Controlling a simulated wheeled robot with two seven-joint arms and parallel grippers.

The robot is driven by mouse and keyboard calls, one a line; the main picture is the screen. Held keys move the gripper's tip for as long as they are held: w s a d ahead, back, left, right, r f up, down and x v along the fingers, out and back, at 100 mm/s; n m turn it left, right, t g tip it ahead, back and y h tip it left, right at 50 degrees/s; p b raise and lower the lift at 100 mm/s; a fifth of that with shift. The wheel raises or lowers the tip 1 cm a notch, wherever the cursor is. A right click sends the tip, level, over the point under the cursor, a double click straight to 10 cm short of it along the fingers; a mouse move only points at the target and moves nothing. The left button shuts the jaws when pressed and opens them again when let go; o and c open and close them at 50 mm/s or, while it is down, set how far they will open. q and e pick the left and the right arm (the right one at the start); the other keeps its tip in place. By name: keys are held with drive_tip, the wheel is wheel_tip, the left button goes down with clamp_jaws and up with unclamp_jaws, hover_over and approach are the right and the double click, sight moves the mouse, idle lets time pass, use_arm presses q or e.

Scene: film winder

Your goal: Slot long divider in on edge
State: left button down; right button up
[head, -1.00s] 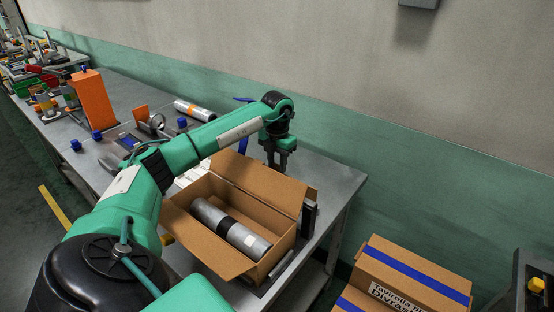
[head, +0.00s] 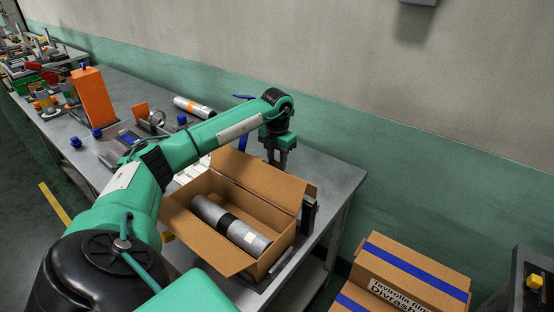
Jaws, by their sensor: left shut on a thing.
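An open cardboard box (head: 187,225) stands on the bench with its flaps spread. A grey roll with a black band (head: 209,211) lies inside it, slanting from back left to front right. My left gripper (head: 278,160) points down just behind the box's raised back flap (head: 258,178). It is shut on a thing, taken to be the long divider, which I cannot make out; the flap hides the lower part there. No divider shows clearly inside the box. My right gripper is not in view.
A dark upright object (head: 308,215) stands against the box's right side. The grey bench top (head: 335,178) is clear to the right of the gripper. An orange block (head: 92,97) and a silver cylinder (head: 193,107) are farther left. Blue-taped cartons (head: 415,270) stand at lower right.

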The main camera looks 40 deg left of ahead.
use_arm(q)
drive_tip(key=shift+f+b, duration=0.3)
drive_tip(key=shift+f, duration=0.3)
drive_tip(key=shift+f+b, duration=0.5)
drive_tip(key=shift+f, duration=0.5)
drive_tip(key=shift+a+f, duration=0.1)
drive_tip(key=shift+f, duration=0.25)
drive_tip(key=shift+c, duration=1.9)
unclamp_jaws()
drive_tip(key=shift+s+f, duration=0.1)
drive_tip(key=shift+f, duration=0.05)
